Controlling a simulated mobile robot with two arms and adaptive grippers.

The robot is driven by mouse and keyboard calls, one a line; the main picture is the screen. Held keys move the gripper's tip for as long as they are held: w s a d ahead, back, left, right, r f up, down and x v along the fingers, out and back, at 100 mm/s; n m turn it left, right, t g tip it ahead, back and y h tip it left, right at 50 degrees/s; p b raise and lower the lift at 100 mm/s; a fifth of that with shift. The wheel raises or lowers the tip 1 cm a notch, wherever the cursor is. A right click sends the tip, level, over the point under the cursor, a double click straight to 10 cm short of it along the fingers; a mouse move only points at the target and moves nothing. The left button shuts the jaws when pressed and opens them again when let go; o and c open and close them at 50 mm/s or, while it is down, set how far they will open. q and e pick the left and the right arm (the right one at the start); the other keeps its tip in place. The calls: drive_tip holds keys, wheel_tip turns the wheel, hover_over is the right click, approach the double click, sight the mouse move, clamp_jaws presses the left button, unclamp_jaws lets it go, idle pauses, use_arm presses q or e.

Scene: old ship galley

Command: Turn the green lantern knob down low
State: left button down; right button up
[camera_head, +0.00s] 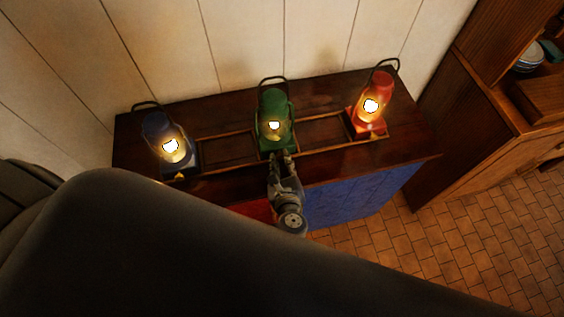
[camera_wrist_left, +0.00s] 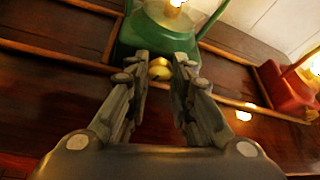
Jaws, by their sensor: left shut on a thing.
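The green lantern (camera_head: 273,103) stands lit in the middle of a row of three on the dark wooden cabinet top. Its green base also fills the upper middle of the left wrist view (camera_wrist_left: 150,38). My left gripper (camera_head: 279,160) reaches to the front of its base. In the left wrist view, the brass knob (camera_wrist_left: 161,72) sits between the two fingertips, which are closed on it. The fingers partly hide the knob, and its turn angle cannot be read. My right gripper is not in view.
A lit blue lantern (camera_head: 157,128) stands to the left and a lit red lantern (camera_head: 378,85) to the right, in the same low wooden rack (camera_head: 230,151). The plank wall is close behind. A wooden cupboard (camera_head: 480,85) stands at the right, above clear brick-tiled floor (camera_head: 455,235).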

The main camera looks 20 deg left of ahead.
use_arm(q)
drive_tip(key=shift+f, duration=0.15)
idle(0.4)
drive_tip(key=c, duration=1.4)
unclamp_jaws()
drive_tip(key=shift+a, duration=0.1)
drive_tip(key=shift+o, duration=0.2)
drive_tip(key=v, duration=1.2)
drive_tip(key=shift+a+f, duration=0.1)
